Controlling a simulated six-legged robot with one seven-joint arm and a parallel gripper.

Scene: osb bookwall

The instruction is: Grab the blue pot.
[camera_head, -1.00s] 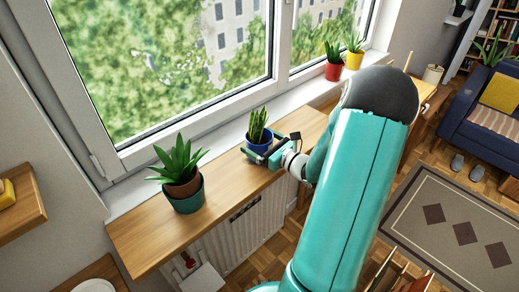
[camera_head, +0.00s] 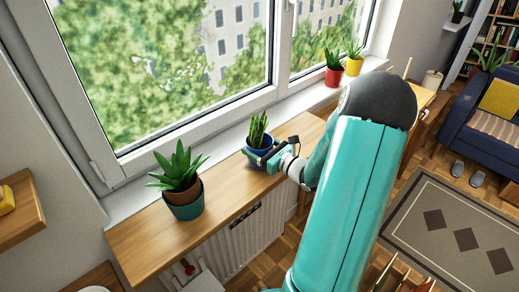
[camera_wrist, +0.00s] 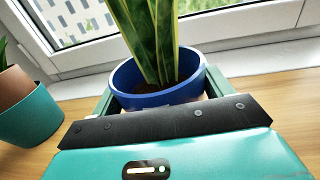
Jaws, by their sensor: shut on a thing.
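The blue pot (camera_head: 260,144) holds a tall green plant with upright leaves and is at the wooden shelf under the window. In the wrist view the blue pot (camera_wrist: 185,92) sits between the fingers, with dark soil and striped leaves rising from it. My gripper (camera_head: 262,158) is shut on the pot from the room side, one finger along each side. The pot is upright. Its lower part is hidden behind the gripper, so I cannot tell whether its base touches the shelf.
A teal pot (camera_head: 186,207) with a spiky plant stands left on the shelf (camera_head: 140,235). A red pot (camera_head: 333,77) and a yellow pot (camera_head: 353,66) stand farther along the sill. The window frame is close behind the blue pot. A radiator (camera_head: 250,235) is below the shelf.

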